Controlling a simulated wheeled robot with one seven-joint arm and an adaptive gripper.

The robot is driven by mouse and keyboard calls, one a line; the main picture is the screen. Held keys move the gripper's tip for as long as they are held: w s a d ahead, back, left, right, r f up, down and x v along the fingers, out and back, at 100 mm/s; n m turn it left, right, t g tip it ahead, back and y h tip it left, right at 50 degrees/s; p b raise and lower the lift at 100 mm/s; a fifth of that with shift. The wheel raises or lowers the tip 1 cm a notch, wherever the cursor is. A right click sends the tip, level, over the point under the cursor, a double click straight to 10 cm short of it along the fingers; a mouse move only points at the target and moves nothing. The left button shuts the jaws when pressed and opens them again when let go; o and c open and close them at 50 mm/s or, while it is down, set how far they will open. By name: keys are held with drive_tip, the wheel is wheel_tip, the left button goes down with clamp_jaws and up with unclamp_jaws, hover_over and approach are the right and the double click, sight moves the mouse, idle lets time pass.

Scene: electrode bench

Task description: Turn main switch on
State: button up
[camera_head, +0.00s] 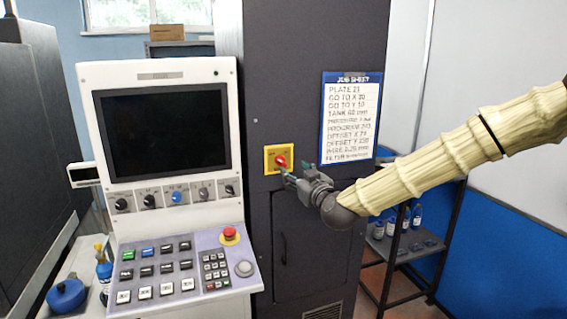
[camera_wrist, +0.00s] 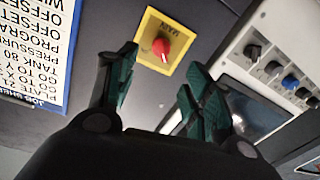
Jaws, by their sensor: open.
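The main switch is a red rotary knob (camera_head: 281,161) on a yellow plate (camera_head: 269,152) fixed to the front of the dark cabinet. In the wrist view, the knob (camera_wrist: 161,46) and its plate (camera_wrist: 152,24) appear beyond the fingertips, with an upside-down "MAIN" label. My gripper (camera_head: 289,173) is open and empty, just right of and below the knob in the head view. In the wrist view, the fingers of my gripper (camera_wrist: 160,60) point toward the knob, one on each side of the line to it, and look short of it. The knob's exact setting is hard to tell.
The control console (camera_head: 170,72) with a dark screen (camera_head: 165,132) stands left of the cabinet (camera_head: 310,50). Its red emergency button (camera_head: 230,233) sits low. A job sheet (camera_head: 350,118) hangs right of the switch. A shelf rack (camera_head: 405,250) with bottles stands at right.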

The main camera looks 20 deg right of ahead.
sight(283, 163)
drive_tip(key=shift+w+a+f+p, duration=0.15)
drive_tip(key=shift+w+p, duration=0.6)
drive_tip(key=shift+w, duration=0.95)
drive_tip(key=shift+w+a+r+p, duration=0.15)
drive_tip(key=shift+w+p, duration=0.55)
drive_tip(key=shift+w, duration=1)
drive_tip(key=shift+w+a+f+p, duration=0.1)
drive_tip(key=shift+w+a+p, duration=0.15)
drive_tip(key=shift+w+p, duration=1)
drive_tip(key=shift+w+b, duration=0.45)
drive_tip(key=shift+b, duration=0.05)
